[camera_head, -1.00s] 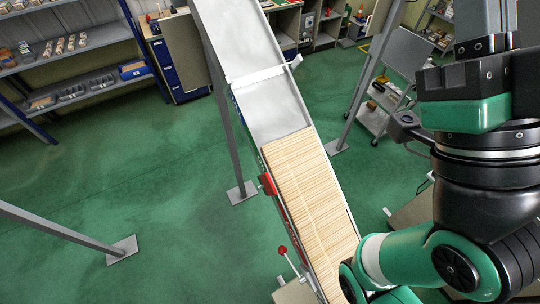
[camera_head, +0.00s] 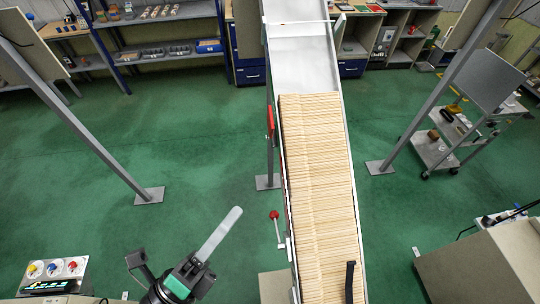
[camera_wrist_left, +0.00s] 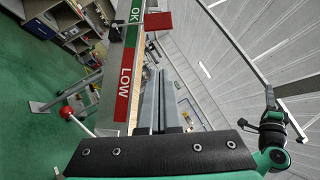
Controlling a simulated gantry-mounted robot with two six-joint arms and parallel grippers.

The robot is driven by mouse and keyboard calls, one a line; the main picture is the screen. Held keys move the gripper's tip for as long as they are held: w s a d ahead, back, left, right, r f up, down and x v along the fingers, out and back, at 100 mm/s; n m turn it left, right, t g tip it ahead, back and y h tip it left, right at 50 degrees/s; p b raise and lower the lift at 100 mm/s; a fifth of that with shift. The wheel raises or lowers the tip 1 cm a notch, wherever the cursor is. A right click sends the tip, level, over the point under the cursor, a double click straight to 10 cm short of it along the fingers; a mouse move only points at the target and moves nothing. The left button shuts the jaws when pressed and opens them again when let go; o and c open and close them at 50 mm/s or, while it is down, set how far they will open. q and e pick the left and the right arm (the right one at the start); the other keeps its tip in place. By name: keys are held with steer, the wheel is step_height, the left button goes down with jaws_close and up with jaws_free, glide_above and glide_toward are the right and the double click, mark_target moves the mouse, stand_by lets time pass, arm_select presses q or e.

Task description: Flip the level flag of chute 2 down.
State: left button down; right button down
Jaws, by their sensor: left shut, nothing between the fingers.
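A red flag (camera_head: 270,118) sits on the left side of the sloping chute (camera_head: 345,130); the chute's number is not readable. In the left wrist view the red flag (camera_wrist_left: 158,22) sticks out to the right of a strip marked green OK (camera_wrist_left: 134,14) and red LOW (camera_wrist_left: 124,85), beside the OK end. I cannot tell whether it is up or down. My left gripper (camera_head: 219,234) is left of the chute and below the flag in the head view, apart from both. Its fingers (camera_wrist_left: 158,104) are shut and empty, pointing toward the strip's right side in the wrist view.
Many wooden sticks (camera_head: 318,180) fill the lower chute. A red-knobbed lever (camera_head: 274,214) stands at the chute's left edge, near my left gripper. Grey support posts (camera_head: 108,155) flank the chute. A panel with coloured knobs (camera_head: 54,268) is at lower left. A trolley (camera_head: 440,150) stands right.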

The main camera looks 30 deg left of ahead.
mark_target(270, 129)
arm_select(q)
steer(key=shift+w, duration=0.1)
